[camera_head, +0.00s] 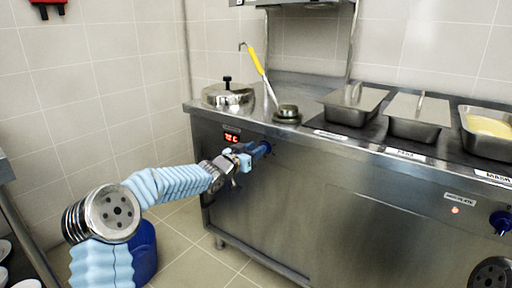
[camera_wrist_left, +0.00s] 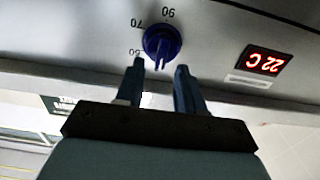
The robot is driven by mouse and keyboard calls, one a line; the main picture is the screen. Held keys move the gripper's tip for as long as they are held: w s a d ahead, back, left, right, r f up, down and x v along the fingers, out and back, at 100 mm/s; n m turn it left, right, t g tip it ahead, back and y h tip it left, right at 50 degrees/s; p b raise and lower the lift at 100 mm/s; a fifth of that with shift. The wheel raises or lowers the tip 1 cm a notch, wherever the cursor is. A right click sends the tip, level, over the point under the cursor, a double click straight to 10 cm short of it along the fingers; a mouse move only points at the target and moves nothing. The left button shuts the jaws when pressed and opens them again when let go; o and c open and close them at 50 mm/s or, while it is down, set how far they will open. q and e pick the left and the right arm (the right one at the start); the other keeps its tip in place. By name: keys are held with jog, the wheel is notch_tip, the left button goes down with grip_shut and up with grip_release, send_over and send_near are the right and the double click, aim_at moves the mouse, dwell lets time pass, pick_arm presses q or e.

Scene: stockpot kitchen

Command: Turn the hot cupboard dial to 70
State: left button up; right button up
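A blue dial (camera_wrist_left: 162,43) is on the steel front panel in the left wrist view, with 50, 70 and 90 printed around it. In the head view this dial (camera_head: 262,149) is at the left end of the counter front. My left gripper (camera_wrist_left: 160,66) is open at the dial, one fingertip on each side of its lower part in the picture. Contact cannot be told. The gripper (camera_head: 246,156) partly covers the dial's surroundings in the head view. A red display (camera_wrist_left: 264,62) beside the dial reads 22 C. My right gripper is not in view.
Another blue dial (camera_head: 501,222) is at the far right of the front, near a small lit lamp (camera_head: 455,210). A lidded pot (camera_head: 228,96), a yellow-handled ladle (camera_head: 258,63) and food pans (camera_head: 415,118) are on top. Tiled floor lies left of the counter.

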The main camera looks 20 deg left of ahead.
pick_arm(q)
jog(key=shift+w+d, duration=0.2)
jog(key=shift+w, duration=0.3)
jog(key=shift+c, duration=0.2)
grip_shut()
jog(key=shift+f, duration=0.1)
